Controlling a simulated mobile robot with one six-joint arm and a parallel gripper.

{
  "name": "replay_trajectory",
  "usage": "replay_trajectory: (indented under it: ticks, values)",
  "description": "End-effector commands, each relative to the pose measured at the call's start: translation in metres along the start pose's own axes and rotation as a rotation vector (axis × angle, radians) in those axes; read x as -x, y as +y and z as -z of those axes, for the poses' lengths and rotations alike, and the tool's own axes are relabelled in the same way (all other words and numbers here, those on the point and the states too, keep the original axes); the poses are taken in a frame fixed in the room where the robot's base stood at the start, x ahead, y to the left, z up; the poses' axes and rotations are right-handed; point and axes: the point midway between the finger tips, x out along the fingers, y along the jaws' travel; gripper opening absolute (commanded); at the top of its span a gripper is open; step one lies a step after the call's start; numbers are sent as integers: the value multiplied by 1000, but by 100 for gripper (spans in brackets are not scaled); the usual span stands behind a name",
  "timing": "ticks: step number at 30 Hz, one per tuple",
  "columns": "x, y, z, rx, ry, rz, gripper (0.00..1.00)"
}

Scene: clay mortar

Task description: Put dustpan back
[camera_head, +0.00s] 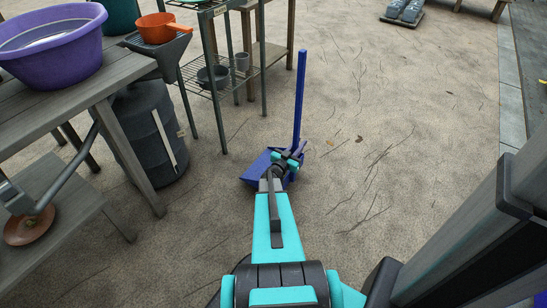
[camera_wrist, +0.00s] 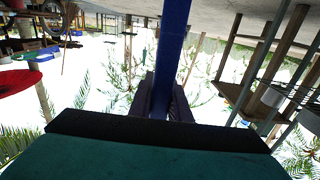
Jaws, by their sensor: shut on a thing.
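The blue dustpan (camera_head: 257,168) has a tall upright handle and is low over or on the sandy ground, ahead of my arm. I cannot tell whether its pan touches the ground. My gripper (camera_head: 288,157) is at the lower part of the handle, just above the pan, and is shut on it. In the wrist view the blue handle (camera_wrist: 172,50) runs down between the dark fingers of my gripper (camera_wrist: 164,100). The gripper and arm hide part of the pan.
A wooden table (camera_head: 118,75) with a purple basin (camera_head: 50,45) stands at left, a dark barrel (camera_head: 150,130) beside it. A metal shelf (camera_head: 228,80) with pots stands behind. Open sandy ground lies to the right. Grey bags (camera_head: 404,10) lie far back.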

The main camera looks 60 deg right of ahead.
Motion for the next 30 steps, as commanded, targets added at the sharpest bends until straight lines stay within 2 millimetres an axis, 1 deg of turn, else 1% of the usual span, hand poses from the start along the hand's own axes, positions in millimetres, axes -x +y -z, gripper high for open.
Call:
replay_trajectory:
  ticks: [7, 11, 14, 30]
  values:
    - [-1, 0, 2, -2, 3, 0, 0]
    - [-7, -3, 0, -2, 3, -1, 0]
    - [-15, -8, -2, -3, 3, -1, 0]
    - [-76, -43, -9, -3, 3, -2, 0]
